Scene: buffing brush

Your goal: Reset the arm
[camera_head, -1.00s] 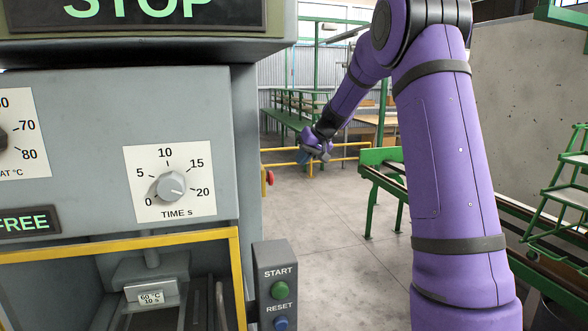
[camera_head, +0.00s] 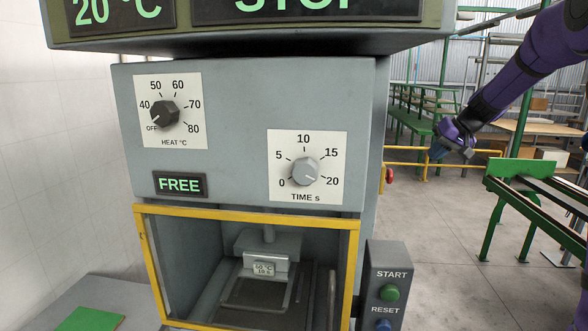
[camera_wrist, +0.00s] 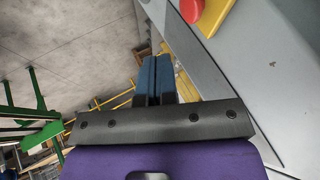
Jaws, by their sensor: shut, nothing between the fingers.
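My purple arm reaches in from the upper right in the head view, with my gripper (camera_head: 437,153) held in the air to the right of the grey machine (camera_head: 240,100). In the wrist view my gripper (camera_wrist: 154,80) shows its two blue fingers pressed together, with nothing between them. It is apart from the machine and touches nothing that I can see.
The machine has a heat dial (camera_head: 164,114), a time dial (camera_head: 306,172), a yellow-framed opening (camera_head: 146,255), a green START button (camera_head: 389,292) and a blue RESET button (camera_head: 383,325). A red button (camera_wrist: 208,14) is near my gripper. A green-framed conveyor (camera_head: 510,195) stands right; floor between is clear.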

